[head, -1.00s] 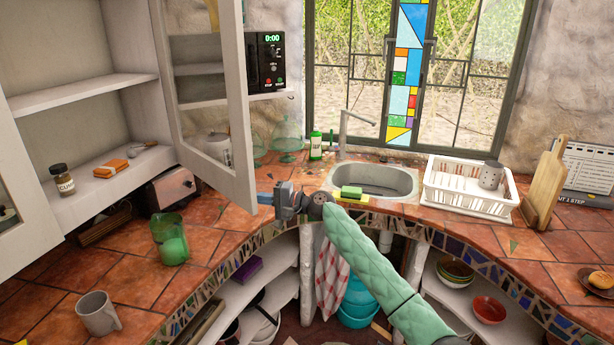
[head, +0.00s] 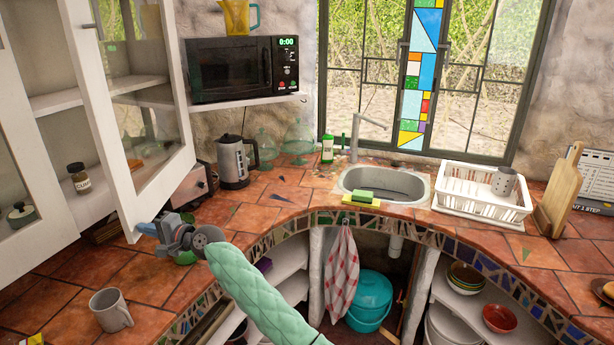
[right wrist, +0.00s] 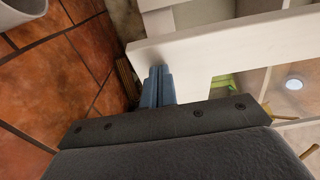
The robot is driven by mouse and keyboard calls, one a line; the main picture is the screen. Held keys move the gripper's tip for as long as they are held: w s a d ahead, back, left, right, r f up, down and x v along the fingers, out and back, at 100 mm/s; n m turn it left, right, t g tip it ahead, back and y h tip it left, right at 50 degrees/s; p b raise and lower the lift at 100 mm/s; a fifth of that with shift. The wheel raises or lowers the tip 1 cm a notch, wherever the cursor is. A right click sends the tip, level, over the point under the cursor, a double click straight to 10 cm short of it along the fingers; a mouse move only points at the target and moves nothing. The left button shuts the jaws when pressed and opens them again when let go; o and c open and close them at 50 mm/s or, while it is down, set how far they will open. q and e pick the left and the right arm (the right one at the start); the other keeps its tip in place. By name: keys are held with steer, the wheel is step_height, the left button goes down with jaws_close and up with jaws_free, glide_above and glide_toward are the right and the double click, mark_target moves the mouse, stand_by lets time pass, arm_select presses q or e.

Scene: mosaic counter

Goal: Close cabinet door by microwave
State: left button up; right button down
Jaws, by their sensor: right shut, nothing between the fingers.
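The cabinet door (head: 167,188) is white-framed with glass and stands partly open left of the microwave (head: 232,70). Its free edge is toward me, and shelves show behind it. My right gripper (head: 148,229) is at the door's lower free corner, shut and empty. In the right wrist view, its blue fingers (right wrist: 157,88) are together against or very close to the white door frame (right wrist: 225,42); contact is not certain. My left gripper is not in view.
A grey mug (head: 110,310) stands on the tiled counter below my right gripper. A kettle (head: 234,160) and toaster (head: 195,185) stand behind the door. A spice jar (head: 79,179) is inside the cabinet. The sink (head: 405,183) is to the right.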

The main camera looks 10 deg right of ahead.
mark_target(135, 231)
steer(key=a, duration=0.3)
steer(key=a+b, duration=0.1)
steer(key=a, duration=0.1)
steer(key=shift+w+a, duration=0.25)
steer(key=shift+a, duration=0.1)
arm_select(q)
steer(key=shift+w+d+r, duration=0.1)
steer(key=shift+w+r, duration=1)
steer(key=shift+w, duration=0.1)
arm_select(e)
steer(key=shift+w+a, duration=0.1)
steer(key=shift+a, duration=0.4)
steer(key=shift+d, duration=0.1)
